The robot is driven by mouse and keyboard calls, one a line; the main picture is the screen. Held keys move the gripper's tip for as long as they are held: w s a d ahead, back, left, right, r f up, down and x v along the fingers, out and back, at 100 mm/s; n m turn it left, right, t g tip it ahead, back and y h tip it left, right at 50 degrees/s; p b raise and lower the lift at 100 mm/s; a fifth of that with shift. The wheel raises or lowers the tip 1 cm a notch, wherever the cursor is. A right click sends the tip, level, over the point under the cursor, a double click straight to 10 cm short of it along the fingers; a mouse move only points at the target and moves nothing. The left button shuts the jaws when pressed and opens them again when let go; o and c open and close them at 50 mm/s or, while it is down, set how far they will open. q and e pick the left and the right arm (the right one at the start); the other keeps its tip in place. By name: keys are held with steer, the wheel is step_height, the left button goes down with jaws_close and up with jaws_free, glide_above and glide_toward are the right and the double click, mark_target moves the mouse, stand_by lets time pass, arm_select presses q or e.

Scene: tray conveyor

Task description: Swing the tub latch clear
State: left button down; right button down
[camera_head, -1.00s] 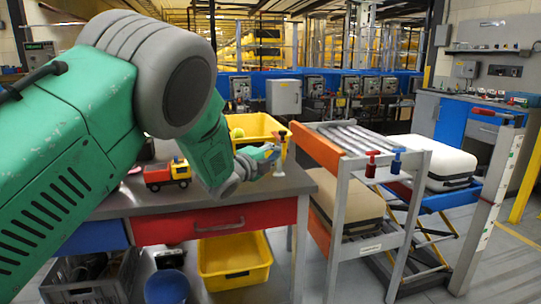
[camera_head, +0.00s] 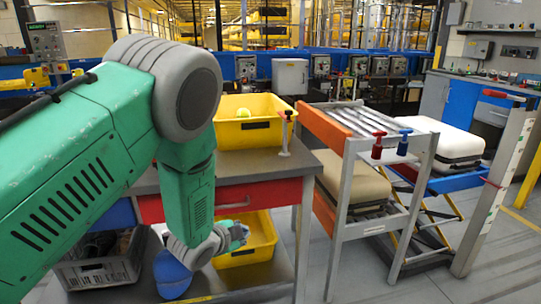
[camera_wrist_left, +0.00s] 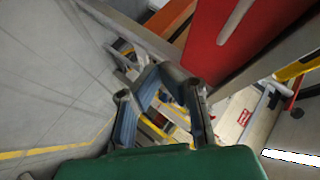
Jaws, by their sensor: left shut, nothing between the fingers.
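My left gripper (camera_head: 240,232) is below the bench top, in front of the red drawer and the lower yellow bin, well apart from the latch. In the left wrist view its fingers (camera_wrist_left: 158,70) meet at the tips with nothing held. My right gripper is out of view.
A lower yellow bin (camera_head: 262,238), a grey crate (camera_head: 100,272) and a blue round container (camera_head: 172,272) sit under the bench. The red drawer (camera_head: 262,193) fronts it. Right stands a roller rack (camera_head: 345,117) with red (camera_head: 377,146) and blue (camera_head: 403,142) handles.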

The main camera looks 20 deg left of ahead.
arm_select(q)
steer(key=s+a+f+n+g+y, duration=0.1)
steer(key=s+f+n+g, duration=0.2)
steer(key=s+f, duration=0.45)
steer(key=s+a+f+n+g, duration=0.1)
steer(key=s+f+n+g, duration=0.3)
steer(key=s, duration=0.6)
steer(key=s+f+n+g, duration=0.2)
steer(key=s, duration=0.9)
steer(key=s+d+f+n+g, duration=0.1)
steer(key=s+f+n+g, duration=0.1)
steer(key=s, duration=0.9)
steer(key=shift+s+d+f+n, duration=0.2)
steer(key=shift+f+n, duration=0.05)
steer(key=shift+n, duration=0.15)
steer(key=shift+a, duration=0.15)
